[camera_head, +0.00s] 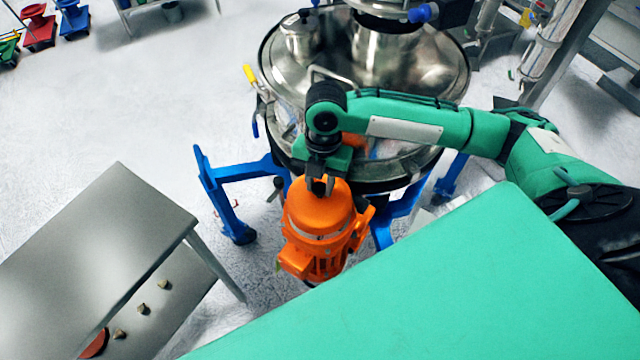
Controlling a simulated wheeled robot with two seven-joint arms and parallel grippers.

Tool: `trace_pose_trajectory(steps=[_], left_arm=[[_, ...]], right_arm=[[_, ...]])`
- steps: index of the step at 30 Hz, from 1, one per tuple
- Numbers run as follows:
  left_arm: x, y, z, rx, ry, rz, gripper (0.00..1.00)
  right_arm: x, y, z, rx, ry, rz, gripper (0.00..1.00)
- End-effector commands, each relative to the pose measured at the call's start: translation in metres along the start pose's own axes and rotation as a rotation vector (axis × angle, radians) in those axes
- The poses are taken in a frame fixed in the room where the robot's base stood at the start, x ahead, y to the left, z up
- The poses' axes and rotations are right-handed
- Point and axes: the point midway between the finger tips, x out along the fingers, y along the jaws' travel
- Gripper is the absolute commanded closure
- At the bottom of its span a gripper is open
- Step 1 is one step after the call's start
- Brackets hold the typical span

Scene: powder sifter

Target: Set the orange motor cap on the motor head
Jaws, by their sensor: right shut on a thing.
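The orange motor cap (318,207) is a rounded dome at the lower centre. It is directly over the orange motor head (318,262), which stands in front of the steel sifter. A pale band shows between cap and motor; I cannot tell whether the cap rests fully on it. My right gripper (321,186) comes from the right, points down, and is shut on the top of the cap. The fingertips are partly hidden by the gripper body. My left gripper is not in view.
The round steel sifter (290,75) stands behind on blue legs (222,198), close to my right arm. A grey metal table (95,255) is at the lower left, with small items on its lower shelf. Open floor lies at the left. Coloured trolleys stand at the far upper left.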

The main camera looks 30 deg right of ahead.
Motion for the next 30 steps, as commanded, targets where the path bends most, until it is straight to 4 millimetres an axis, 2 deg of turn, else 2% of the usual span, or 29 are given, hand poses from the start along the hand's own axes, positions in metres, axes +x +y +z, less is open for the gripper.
trace_pose_trajectory(steps=[4, 26, 27, 30], left_arm=[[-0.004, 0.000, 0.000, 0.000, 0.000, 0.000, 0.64], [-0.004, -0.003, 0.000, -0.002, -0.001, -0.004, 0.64], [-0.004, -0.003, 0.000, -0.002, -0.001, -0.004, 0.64], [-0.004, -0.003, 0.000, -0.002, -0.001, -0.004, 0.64]], right_arm=[[0.016, 0.000, 0.002, 0.000, 0.001, -0.001, 1.00], [0.029, 0.000, 0.004, -0.001, 0.000, 0.001, 1.00], [0.029, 0.000, 0.004, 0.000, 0.000, 0.000, 0.65], [0.029, 0.000, 0.004, 0.000, 0.000, 0.000, 0.49]])
